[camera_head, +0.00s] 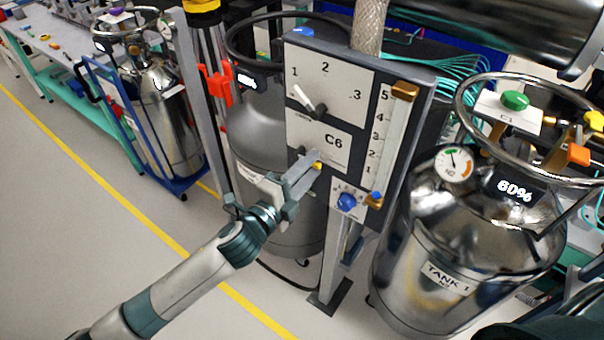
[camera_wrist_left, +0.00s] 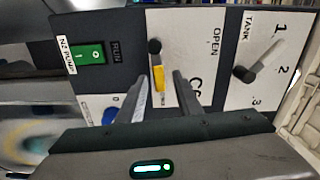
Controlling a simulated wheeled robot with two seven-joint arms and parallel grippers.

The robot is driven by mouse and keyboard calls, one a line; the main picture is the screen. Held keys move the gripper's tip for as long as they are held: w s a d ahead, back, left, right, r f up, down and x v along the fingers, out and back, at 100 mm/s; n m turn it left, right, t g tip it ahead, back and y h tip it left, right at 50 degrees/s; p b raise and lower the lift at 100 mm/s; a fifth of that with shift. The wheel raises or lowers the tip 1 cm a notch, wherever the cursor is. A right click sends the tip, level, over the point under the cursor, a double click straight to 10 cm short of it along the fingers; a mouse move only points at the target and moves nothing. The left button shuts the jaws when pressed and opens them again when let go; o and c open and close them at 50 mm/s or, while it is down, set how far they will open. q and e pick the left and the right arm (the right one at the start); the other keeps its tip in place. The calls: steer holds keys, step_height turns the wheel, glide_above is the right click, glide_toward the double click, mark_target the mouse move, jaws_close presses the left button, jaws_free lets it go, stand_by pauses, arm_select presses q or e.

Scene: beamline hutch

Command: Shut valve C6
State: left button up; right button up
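Valve C6 is on a dark upright panel (camera_head: 427,95), on a white plate (camera_head: 335,146) marked "C6". In the left wrist view the valve lever has a black pivot and a yellow handle (camera_wrist_left: 159,78), with the word "OPEN" on the plate to its right. My left gripper (camera_head: 309,170) is at the plate; in the left wrist view its two fingers (camera_wrist_left: 160,92) are apart. The yellow handle's end shows between them, with gaps on both sides. Contact cannot be seen. In the head view the fingers hide most of the lever. My right gripper is not in view.
A selector lever (camera_head: 310,102) numbered 1 to 3 sits above C6. A blue knob (camera_head: 346,201) is just below, and a green switch (camera_wrist_left: 90,52) shows in the wrist view. A steel tank (camera_head: 455,240) stands right, a grey tank (camera_head: 262,125) behind. Floor at left is open.

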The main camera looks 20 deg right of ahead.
arm_select(q)
steer(key=shift+a, duration=0.1)
steer(key=shift+s+a+f, duration=0.1)
steer(key=shift+s+a, duration=0.3)
steer(key=b+v, duration=0.4)
steer(key=v, duration=1.2)
steer(key=shift+b, duration=0.3)
